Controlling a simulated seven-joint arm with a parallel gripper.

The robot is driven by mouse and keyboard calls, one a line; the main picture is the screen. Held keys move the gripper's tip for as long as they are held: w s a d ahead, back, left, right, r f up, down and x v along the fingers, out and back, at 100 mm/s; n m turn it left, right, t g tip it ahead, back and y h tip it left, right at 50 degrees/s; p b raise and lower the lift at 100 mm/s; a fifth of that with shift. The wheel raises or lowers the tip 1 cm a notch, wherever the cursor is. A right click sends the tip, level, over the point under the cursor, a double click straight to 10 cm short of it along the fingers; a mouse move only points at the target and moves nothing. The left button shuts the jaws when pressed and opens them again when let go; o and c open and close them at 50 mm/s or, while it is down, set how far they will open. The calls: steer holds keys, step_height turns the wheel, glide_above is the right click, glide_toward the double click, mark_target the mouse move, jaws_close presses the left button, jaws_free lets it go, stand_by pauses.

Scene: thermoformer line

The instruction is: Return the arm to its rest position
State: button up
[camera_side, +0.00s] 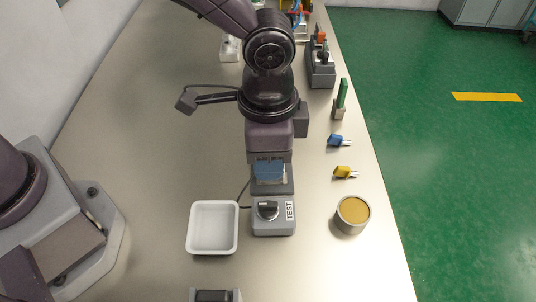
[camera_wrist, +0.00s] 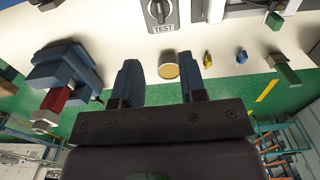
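My gripper (camera_side: 270,172) hangs over the bench in the side view, just behind the grey box with a black dial marked TEST (camera_side: 273,217). The wrist view shows my gripper (camera_wrist: 164,82) with its two dark blue fingers spread apart. Nothing is held between them; a cup with a yellow-brown top (camera_wrist: 168,66) shows in the gap, beyond the fingers. In the side view the arm covers part of the bench behind the dial box. I cannot tell the exact height of the fingertips above the bench.
A white tray (camera_side: 213,250) stands left of the dial box and the cup (camera_side: 352,215) right of it. A yellow connector (camera_side: 345,172), a blue connector (camera_side: 337,140) and a green piece in a holder (camera_side: 342,94) lie along the right edge. A grey device (camera_side: 320,70) stands farther back.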

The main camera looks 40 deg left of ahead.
steer(key=s+a+r+n+t, duration=0.2)
steer(key=s+a+r+n, duration=0.2)
steer(key=a, duration=0.8)
steer(key=s+a+r+n+t, duration=0.3)
steer(key=s+a+r, duration=0.4)
steer(key=a+r, duration=0.5)
steer(key=shift+s+a+r+n+t, duration=0.35)
steer(key=shift+r+n, duration=0.25)
steer(key=shift+n, duration=0.3)
